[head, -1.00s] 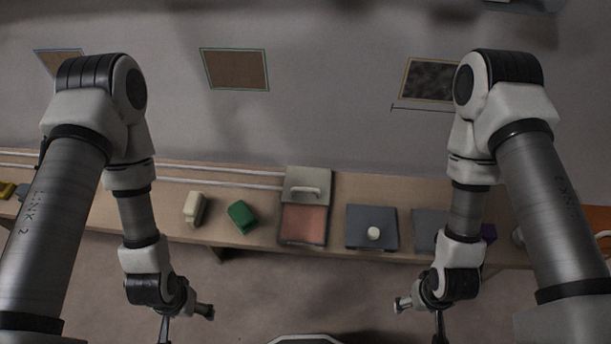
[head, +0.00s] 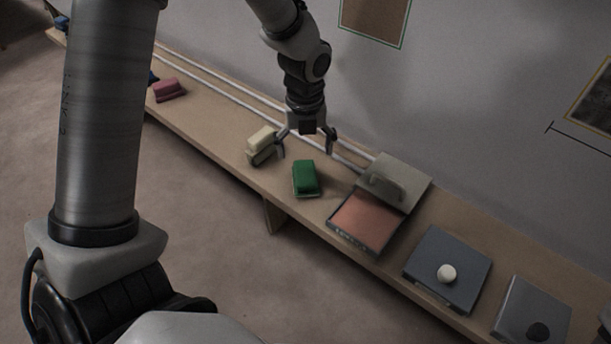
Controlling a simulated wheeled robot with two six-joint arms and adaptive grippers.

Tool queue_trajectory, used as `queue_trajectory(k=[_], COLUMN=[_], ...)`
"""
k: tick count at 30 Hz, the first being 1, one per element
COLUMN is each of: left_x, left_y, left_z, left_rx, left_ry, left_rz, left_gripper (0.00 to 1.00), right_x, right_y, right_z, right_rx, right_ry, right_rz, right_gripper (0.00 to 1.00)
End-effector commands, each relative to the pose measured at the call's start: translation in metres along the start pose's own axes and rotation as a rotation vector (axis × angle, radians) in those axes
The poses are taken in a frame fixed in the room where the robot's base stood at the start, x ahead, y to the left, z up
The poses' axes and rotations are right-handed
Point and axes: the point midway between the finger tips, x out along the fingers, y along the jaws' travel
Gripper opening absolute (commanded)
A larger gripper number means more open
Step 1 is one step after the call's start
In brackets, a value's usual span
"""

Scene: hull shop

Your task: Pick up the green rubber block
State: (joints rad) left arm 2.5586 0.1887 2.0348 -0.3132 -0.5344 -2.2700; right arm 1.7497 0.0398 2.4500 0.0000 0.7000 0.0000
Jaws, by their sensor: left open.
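The green rubber block (head: 306,178) lies on the long wooden bench, between a cream block and an open case. My left gripper (head: 306,146) hangs over the bench just behind the green block in the head view. Its two fingers are spread and nothing is between them that I can see. The left finger comes close to the cream block; I cannot tell whether they touch.
A cream block (head: 262,141) stands left of the green one. An open case with a reddish pad (head: 364,219) is to its right, then a grey box with a white knob (head: 448,268). A pink block (head: 169,90) lies farther left. White rails (head: 232,93) run along the bench's back.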

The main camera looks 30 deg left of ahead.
Motion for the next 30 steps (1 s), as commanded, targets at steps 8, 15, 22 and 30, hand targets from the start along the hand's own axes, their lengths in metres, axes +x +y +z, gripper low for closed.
queue_trajectory(k=[8,15,22,30], left_x=[0.042,0.07,0.069,0.07], left_y=[0.001,0.001,0.001,0.001], left_z=[-0.002,-0.002,-0.002,-0.003], left_rx=[-0.002,-0.002,-0.002,-0.002], left_ry=[0.003,0.002,0.002,0.004], left_rz=[0.002,0.001,0.0,0.002], left_gripper=[0.9,0.9,0.61,0.08], right_x=[0.019,0.031,0.029,0.029], right_y=[0.0,0.0,0.0,0.0], right_z=[0.0,0.0,0.0,0.0], right_rx=[0.0,0.0,0.0,0.0], right_ry=[0.001,0.0,0.001,0.0], right_rz=[0.0,0.0,0.0,0.0], right_gripper=[0.74,0.74,0.74,0.74])
